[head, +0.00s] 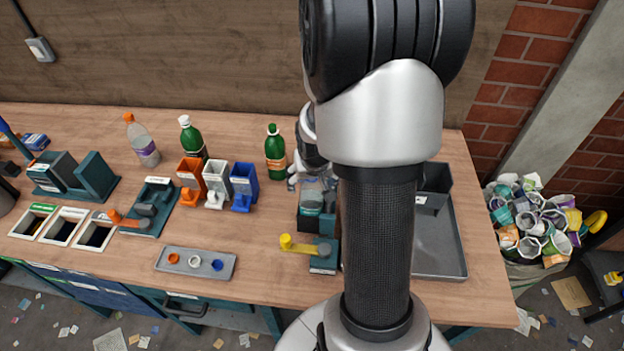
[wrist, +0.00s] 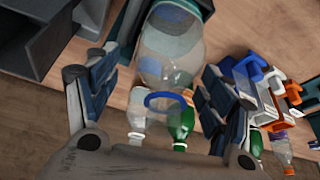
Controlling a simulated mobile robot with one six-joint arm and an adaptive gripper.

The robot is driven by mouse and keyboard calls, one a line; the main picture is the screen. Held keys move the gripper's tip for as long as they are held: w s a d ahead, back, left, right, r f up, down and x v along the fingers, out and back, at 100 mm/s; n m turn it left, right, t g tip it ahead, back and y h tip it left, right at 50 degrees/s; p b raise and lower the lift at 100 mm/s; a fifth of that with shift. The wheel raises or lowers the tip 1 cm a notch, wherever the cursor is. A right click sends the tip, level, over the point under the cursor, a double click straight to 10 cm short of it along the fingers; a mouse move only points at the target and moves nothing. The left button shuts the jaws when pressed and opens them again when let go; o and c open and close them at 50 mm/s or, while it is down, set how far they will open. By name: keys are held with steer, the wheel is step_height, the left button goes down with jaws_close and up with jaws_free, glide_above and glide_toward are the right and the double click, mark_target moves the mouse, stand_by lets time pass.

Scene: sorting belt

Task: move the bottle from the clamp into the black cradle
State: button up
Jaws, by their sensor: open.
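A clear bottle (wrist: 165,55) with a blue ring at its neck stands in the teal clamp (head: 305,222), which has a yellow handle (head: 298,245). In the head view my arm hides much of the clamp and bottle. My gripper (wrist: 155,80) is open, with one finger on each side of the bottle in the wrist view; I cannot tell whether either touches it. It shows partly in the head view (head: 308,178). A dark grey box (head: 435,188) stands at the right, partly behind my arm; I cannot tell whether it is the black cradle.
A grey tray (head: 450,262) lies at the bench's right end. A green bottle (head: 275,155) stands behind the clamp. Orange, white and blue holders (head: 215,185) stand to its left. A small tray with coloured rings (head: 168,268) lies in front. A teal fixture (head: 95,175) is far left.

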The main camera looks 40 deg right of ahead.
stand_by(0.3)
steer(key=v, duration=1.2)
